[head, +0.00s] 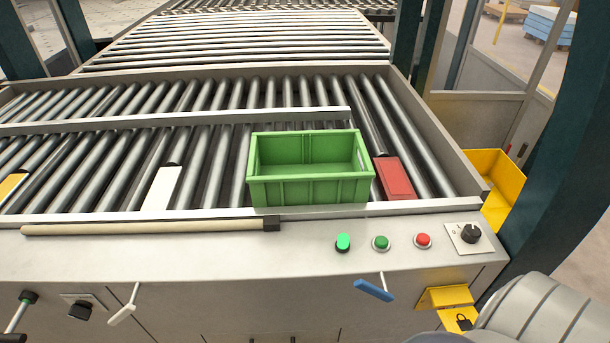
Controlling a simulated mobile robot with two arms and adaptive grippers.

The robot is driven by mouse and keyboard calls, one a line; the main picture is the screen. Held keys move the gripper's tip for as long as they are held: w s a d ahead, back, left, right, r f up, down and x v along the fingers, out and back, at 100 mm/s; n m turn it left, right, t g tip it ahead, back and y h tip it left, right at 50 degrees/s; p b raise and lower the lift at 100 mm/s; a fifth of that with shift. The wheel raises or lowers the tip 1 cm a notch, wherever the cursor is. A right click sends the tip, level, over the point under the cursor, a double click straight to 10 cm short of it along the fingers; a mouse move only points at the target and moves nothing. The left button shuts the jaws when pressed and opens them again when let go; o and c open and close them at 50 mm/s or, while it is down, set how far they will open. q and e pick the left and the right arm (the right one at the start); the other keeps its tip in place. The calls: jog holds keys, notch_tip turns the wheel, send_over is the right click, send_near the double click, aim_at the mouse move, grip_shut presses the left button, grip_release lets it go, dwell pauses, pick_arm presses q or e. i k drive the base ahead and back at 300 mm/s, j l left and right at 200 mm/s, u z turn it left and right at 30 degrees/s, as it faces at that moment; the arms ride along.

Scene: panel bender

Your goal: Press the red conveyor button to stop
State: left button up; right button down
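The red conveyor button (423,240) sits on the grey front panel (200,258) of the conveyor, towards its right end. A green button (381,242) is just left of it, and a brighter green button or lamp (343,242) is further left. A black rotary knob (470,233) on a light plate is to its right. Nothing covers the red button. I cannot tell whether it is pressed in. Neither of my grippers is in view; a grey rounded part at the bottom right looks like my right arm.
A green crate (312,191) stands on the rollers behind the buttons, with a red flat piece (395,178) to its right. A beige rod (150,228) lies along the front edge. Blue (374,290) and white (122,314) levers stick out of the front. A dark post stands at right.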

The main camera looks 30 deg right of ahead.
aim_at(422, 239)
jog(key=z, duration=1.9)
